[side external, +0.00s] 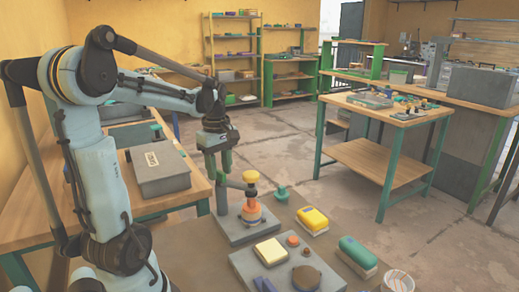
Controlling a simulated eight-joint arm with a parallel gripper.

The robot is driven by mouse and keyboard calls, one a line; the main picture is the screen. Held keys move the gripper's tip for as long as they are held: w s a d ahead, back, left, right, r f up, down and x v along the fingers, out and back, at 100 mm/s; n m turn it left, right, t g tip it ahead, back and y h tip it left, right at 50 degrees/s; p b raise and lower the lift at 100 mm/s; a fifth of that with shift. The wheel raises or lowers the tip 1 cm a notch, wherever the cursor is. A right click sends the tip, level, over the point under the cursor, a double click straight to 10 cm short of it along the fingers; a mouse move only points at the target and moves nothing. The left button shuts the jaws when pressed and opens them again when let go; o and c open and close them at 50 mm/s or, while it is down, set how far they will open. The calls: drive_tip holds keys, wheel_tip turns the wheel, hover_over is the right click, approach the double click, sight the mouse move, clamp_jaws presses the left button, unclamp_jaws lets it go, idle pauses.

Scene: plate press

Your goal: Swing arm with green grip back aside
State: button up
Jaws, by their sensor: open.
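The press stands on a grey base plate (236,228) on the near table. An upright post (221,196) rises at the left of the base. An arm (237,184) reaches right from the post to a yellow knob (250,176), above an orange and grey stack (252,212). A green grip (281,192) shows just right of the yellow knob; how it joins the arm is too small to tell. My gripper (220,166) points down by the top of the post, left of the green grip. It is open; whether it touches the post is unclear.
A grey tray (245,268) with a yellow block, blue block and brown disc lies in front. A yellow brush (312,221), a green brush (357,254) and a cup (397,282) are at right. A grey box (160,172) stands on the left bench.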

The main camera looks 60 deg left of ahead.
clamp_jaws()
idle(0.3)
drive_tip(key=shift+n, duration=0.3)
drive_tip(key=n, duration=0.3)
drive_tip(key=shift+n, duration=0.3)
drive_tip(key=n, duration=0.3)
drive_tip(key=shift+n, duration=0.4)
drive_tip(key=n, duration=0.3)
drive_tip(key=shift+n, duration=2.1)
